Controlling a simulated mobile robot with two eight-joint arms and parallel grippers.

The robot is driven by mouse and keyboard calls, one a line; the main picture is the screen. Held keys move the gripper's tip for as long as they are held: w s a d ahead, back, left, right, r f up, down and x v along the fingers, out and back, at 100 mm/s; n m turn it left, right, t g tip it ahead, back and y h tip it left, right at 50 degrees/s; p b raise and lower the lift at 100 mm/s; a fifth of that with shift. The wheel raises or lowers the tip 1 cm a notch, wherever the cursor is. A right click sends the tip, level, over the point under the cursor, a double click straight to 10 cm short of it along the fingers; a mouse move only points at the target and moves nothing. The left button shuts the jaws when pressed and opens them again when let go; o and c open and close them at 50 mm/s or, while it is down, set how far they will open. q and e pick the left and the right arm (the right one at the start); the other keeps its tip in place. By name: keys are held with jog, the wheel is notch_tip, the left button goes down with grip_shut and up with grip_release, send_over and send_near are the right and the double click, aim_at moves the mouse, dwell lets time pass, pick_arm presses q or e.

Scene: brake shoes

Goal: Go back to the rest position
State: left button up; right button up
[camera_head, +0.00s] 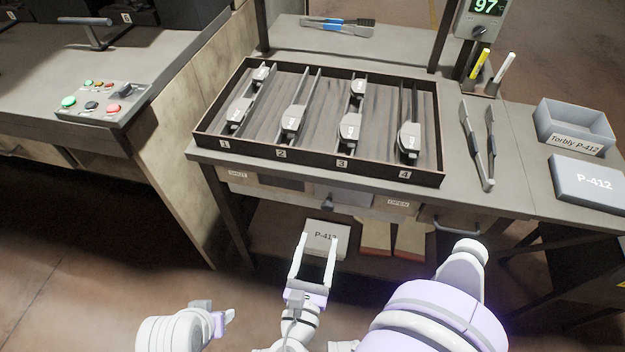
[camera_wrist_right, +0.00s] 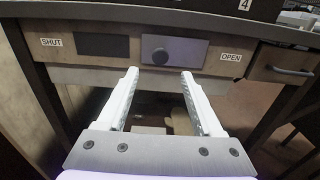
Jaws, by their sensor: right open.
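My right gripper (camera_head: 317,245) is open and empty in front of the bench, below the tray's front edge. In the right wrist view its two fingers (camera_wrist_right: 159,75) are spread apart with nothing between them, facing the bench front with its SHUT and OPEN labels. My left gripper (camera_head: 222,320) is low at the bottom left, folded near its arm and small; its jaw opening cannot be made out. Several grey brake shoes (camera_head: 295,118) sit in the numbered lanes of the dark-rimmed tray (camera_head: 360,174) on the bench, apart from both grippers.
The bench drawer has a dark knob (camera_wrist_right: 160,56); a drawer handle (camera_wrist_right: 292,71) is at right. A P-412 box (camera_head: 326,238) lies on the lower shelf. Tongs (camera_head: 476,145), a grey bin (camera_head: 574,125) and a P-412 box (camera_head: 592,183) are on the right. A button panel (camera_head: 95,103) is left.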

jog(key=s+d+f+m+g+y, duration=0.1)
jog(key=s+d+f+m+g, duration=0.25)
jog(key=d+m+g, duration=0.55)
jog(key=s+d+f+m+g+y, duration=0.1)
jog(key=s+d+f+m+g, duration=0.4)
jog(key=m, duration=0.8)
notch_tip(320, 180, up, 5)
jog(key=s+m+t+y+p, duration=0.1)
jog(key=s+m+y, duration=0.25)
jog(key=m, duration=0.75)
pick_arm(q)
notch_tip(320, 180, up, 26)
jog(key=w+t+p, duration=0.1)
jog(key=p, duration=2)
jog(key=shift+f, duration=0.25)
pick_arm(e)
notch_tip(320, 180, up, 24)
jog(key=w+t, duration=0.1)
jog(key=w, duration=0.1)
jog(key=shift+w+a+n, duration=0.15)
jog(key=shift+a+n, duration=0.05)
jog(key=shift+n, duration=0.1)
